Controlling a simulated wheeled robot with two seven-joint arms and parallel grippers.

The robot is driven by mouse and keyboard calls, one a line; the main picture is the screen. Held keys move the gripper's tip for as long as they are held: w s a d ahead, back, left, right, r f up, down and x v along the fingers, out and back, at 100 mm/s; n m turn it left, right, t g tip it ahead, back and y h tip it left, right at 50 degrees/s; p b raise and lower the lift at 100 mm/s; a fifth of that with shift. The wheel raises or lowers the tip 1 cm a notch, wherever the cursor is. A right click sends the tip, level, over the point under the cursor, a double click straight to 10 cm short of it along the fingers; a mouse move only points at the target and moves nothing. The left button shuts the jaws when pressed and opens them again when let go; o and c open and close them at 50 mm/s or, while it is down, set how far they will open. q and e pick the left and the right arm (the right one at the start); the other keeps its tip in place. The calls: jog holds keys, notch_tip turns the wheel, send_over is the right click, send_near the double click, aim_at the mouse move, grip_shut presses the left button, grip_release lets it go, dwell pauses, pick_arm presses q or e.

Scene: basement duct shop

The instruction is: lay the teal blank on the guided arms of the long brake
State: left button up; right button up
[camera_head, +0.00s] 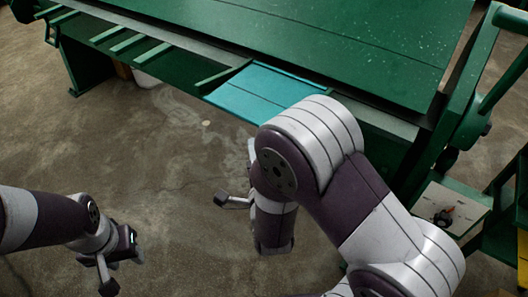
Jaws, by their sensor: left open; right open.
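The teal blank (262,88) is a flat rectangular sheet at the front of the long green brake (330,36). It lies at the front ledge, just right of a raised green arm (221,78); my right arm hides its near right part. What supports it underneath cannot be seen. My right gripper (251,152) is mostly hidden behind its own wrist, below and in front of the blank, apart from it in the picture. My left gripper (113,264) is open and empty over the floor at lower left, far from the blank.
Several more green arms (128,43) stick out along the brake's front at left. A green end frame with a bar (505,80) stands at right, beside a pale box (447,207). The concrete floor (165,160) between the brake and me is clear.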

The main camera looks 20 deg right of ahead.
notch_tip(320, 180, down, 6)
jog(key=s+r+n+g+y, duration=0.1)
jog(key=s+n+g+y, duration=0.15)
jog(key=n+g, duration=0.65)
jog(key=s+d+n+g, duration=0.5)
jog(key=s+n+g, duration=0.1)
jog(key=s+n, duration=0.4)
jog(key=shift+s+g, duration=0.4)
jog(key=shift+s, duration=0.3)
jog(key=shift+f, duration=0.1)
jog(key=shift+c, duration=0.3)
